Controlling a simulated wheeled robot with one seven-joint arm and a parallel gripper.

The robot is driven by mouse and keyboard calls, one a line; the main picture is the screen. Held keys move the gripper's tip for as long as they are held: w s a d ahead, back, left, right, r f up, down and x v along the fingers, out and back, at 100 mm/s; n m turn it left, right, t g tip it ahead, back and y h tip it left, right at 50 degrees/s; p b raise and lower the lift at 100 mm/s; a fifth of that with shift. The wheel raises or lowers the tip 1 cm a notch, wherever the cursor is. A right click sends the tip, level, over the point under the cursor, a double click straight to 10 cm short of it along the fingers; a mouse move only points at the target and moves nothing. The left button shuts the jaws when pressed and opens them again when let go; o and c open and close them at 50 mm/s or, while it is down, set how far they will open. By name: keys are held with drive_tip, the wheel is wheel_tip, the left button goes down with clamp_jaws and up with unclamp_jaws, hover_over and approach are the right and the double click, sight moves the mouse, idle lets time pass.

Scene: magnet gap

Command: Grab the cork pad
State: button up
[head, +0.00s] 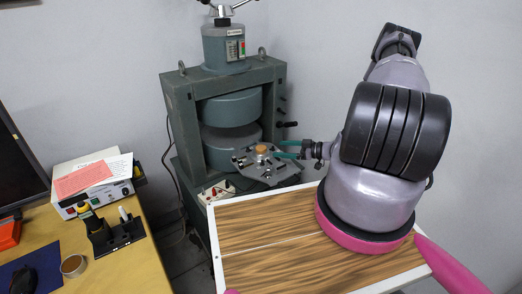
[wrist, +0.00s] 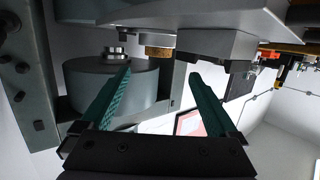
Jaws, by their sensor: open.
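The cork pad (head: 262,149) is a small round tan piece on a grey metal plate (head: 268,174) in front of the magnet's gap. In the wrist view, which looks upside down, the cork pad (wrist: 158,51) shows at the plate's edge. My gripper (head: 288,149) comes in from the right of the pad with its teal fingers spread. In the wrist view my gripper (wrist: 160,72) is open and empty, and the pad appears between and beyond its fingertips. I see no contact with the pad.
The grey magnet (head: 230,110) stands behind the plate. A silvery knob (wrist: 115,53) and a grey block (wrist: 206,46) flank the pad in the wrist view. A desk (head: 125,270) with instruments stands at left. My wood-topped base is in front.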

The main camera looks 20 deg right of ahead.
sight(263, 148)
drive_tip(key=x, duration=0.7)
drive_tip(key=shift+w+a+f, duration=0.1)
drive_tip(key=shift+w+f, duration=0.2)
drive_tip(key=c, duration=1.4)
